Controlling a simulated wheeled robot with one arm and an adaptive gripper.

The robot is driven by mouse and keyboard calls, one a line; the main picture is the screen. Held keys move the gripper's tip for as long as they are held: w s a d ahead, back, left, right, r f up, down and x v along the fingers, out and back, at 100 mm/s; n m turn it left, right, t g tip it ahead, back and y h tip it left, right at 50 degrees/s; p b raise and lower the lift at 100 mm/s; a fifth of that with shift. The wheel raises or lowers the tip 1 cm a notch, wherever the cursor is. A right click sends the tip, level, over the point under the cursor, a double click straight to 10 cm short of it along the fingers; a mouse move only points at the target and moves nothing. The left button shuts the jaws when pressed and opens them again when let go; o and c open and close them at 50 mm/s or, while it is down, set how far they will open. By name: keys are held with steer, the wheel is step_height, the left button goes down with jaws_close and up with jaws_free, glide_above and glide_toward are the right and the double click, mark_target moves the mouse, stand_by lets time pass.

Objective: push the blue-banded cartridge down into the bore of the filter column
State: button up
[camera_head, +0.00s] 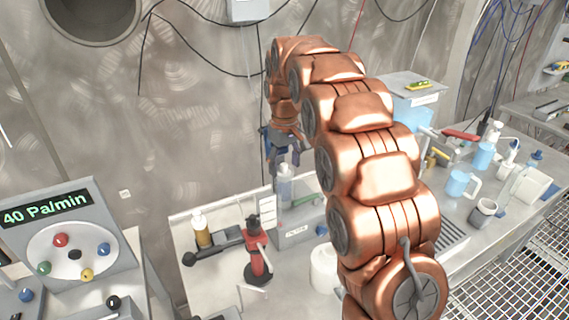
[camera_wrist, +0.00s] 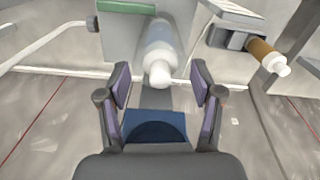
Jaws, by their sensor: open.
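My gripper (camera_head: 283,160) points down at the back of the bench, with its fingers apart and nothing between the pads. Below it stands a pale, translucent bottle-like cylinder (camera_head: 285,188) with a white top. In the wrist view this cylinder (camera_wrist: 160,50) lies ahead of the open fingertips (camera_wrist: 161,78), roughly centred between them; whether it touches them I cannot tell. I see no blue band on it. I cannot surely identify the blue-banded cartridge or the filter column's bore. A white round body (camera_head: 323,268) stands lower down, partly hidden behind my arm.
An amber bottle (camera_head: 202,231) with a white cap and a red-and-black tool (camera_head: 257,262) stand left on the bench. A control panel (camera_head: 70,240) is at the left.

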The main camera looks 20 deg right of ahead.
steer(key=shift+r, duration=0.1)
steer(key=shift+r+p, duration=0.5)
steer(key=shift+r, duration=0.2)
steer(key=shift+r+b, duration=1.25)
steer(key=shift+r, duration=2.15)
step_height(320, 180, up, 5)
steer(key=p, duration=0.3)
steer(key=shift+f, duration=0.1)
steer(key=shift+s, duration=0.1)
steer(key=s+f+m, duration=0.1)
steer(key=s+f, duration=0.3)
steer(key=s, duration=1)
steer(key=s+f+m+g, duration=0.1)
steer(key=s+f, duration=0.4)
steer(key=s, duration=0.9)
steer(key=s+f+m, duration=0.2)
steer(key=s+f, duration=0.3)
steer(key=s, duration=0.9)
steer(key=shift+s+g, duration=0.35)
steer(key=shift+g, duration=0.05)
